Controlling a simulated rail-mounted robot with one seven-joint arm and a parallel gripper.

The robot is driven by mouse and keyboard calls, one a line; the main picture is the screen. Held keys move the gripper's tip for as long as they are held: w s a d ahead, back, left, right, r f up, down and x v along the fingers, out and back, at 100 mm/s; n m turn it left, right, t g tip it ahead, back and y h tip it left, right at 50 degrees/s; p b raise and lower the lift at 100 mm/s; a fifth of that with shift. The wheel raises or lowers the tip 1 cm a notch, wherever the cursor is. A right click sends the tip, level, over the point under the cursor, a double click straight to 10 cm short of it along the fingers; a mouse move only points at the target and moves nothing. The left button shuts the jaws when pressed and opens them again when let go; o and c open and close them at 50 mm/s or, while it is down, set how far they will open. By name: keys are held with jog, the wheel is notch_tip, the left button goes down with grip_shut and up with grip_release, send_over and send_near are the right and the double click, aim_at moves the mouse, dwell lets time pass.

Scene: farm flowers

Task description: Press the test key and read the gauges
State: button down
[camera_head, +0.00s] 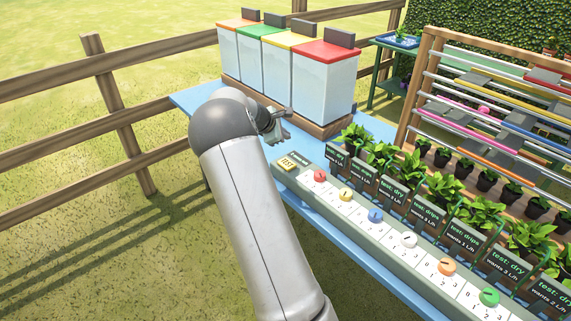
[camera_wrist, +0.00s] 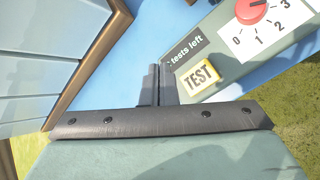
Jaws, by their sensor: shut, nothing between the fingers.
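Plant signs carry readings: one says "test: drips, wants 1 L/h" (camera_head: 465,238), another "test: dry, wants 3 L/h" (camera_head: 506,263).
Numbered dials with coloured knobs, red (camera_head: 320,176) to green (camera_head: 489,297), line the box. Lidded bins (camera_head: 325,85) stand behind my gripper on the blue table (camera_head: 190,98). Potted plants (camera_head: 440,192) and a rack of rails (camera_head: 500,110) are at right. A wooden fence (camera_head: 120,130) runs left.

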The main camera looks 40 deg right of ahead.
aim_at(284, 164)
jog(key=shift+f+b, duration=2.95)
jog(key=shift+f, duration=1.45)
jog(key=shift+f, duration=0.4)
jog(key=shift+f+b, duration=0.5)
jog(key=shift+r, duration=0.1)
jog(key=shift+r+p, duration=0.65)
jog(key=shift+r, duration=0.15)
jog(key=shift+r+p, duration=1.8)
jog(key=shift+r, duration=0.8)
